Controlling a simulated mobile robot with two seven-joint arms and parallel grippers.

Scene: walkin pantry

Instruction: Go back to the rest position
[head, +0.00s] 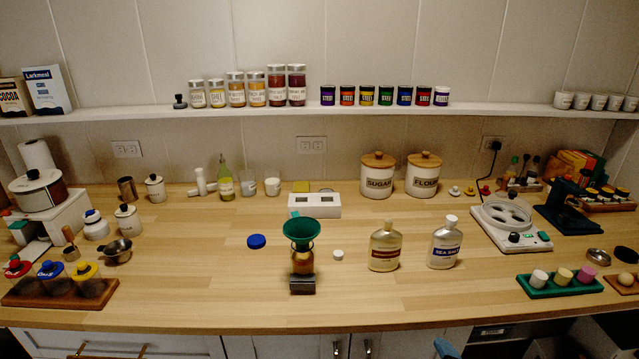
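On the wooden counter (200,290), a green funnel (302,230) sits on top of an amber jar (302,262) near the middle. A dark block (303,285) is at the jar's front; whether they touch is unclear. A blue lid (257,241) lies to the left of the jar and a small white cap (338,255) to its right. A red-labelled bottle (384,248) and a sea salt bottle (444,243) stand upright further right.
Sugar (377,178) and flour (423,177) canisters stand at the back. A white hotplate-like device (510,225) and a green tray (560,284) are on the right. A wooden rack (60,292) is at the front left. The front middle counter is clear. A shelf (500,108) of jars runs above.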

